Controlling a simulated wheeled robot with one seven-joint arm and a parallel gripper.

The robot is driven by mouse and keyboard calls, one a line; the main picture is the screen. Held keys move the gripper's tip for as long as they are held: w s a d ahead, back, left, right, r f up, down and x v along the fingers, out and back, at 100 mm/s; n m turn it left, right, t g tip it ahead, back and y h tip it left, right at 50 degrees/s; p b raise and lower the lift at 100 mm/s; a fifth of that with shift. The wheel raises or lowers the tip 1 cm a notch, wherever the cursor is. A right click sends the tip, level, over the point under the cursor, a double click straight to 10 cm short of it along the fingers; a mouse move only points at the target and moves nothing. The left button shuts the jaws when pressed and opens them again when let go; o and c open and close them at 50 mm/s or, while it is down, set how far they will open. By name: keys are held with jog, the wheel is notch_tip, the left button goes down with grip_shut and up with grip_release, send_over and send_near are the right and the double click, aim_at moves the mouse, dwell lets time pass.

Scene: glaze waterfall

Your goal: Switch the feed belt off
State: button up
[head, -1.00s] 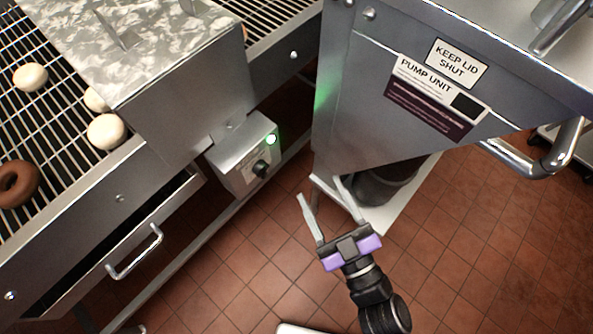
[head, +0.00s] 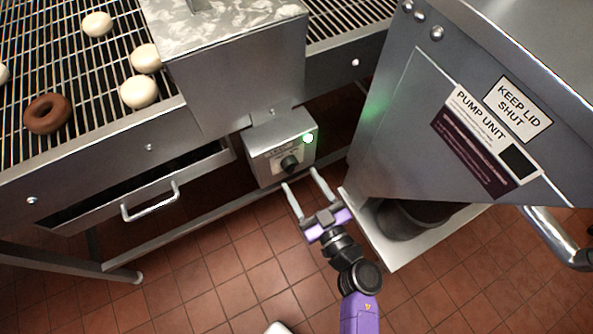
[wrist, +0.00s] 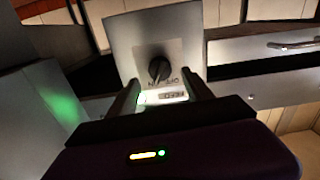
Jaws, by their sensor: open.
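The feed belt's control box (head: 278,148) is a small grey metal box under the conveyor's side rail. It has a black rotary knob (head: 289,163) on its front and a lit green lamp (head: 308,138) at its upper right. My gripper (head: 304,180) is open and empty, just below and in front of the box, with its fingers pointing at it. In the wrist view the knob (wrist: 159,70) is beyond the fingertips and between them, apart from them. A label sits below the knob there, too blurred to read fully.
The pump unit (head: 415,110) stands close on the right, with a dark round part and a pale base plate (head: 400,258) low down. A drawer with a handle (head: 150,203) is on the left. The wire belt (head: 60,65) carries pale dough pieces and a brown ring (head: 47,113).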

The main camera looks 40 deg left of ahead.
aim_at(293, 170)
jog(key=shift+b+x, duration=0.3)
jog(key=shift+x, duration=1.75)
grip_shut()
jog(key=shift+n, duration=0.4)
jog(key=n+p, duration=0.1)
jog(key=n, duration=0.4)
jog(key=shift+n, duration=0.3)
jog(key=n, duration=0.5)
jog(key=shift+s+f+n, duration=0.1)
jog(key=shift+n, duration=0.2)
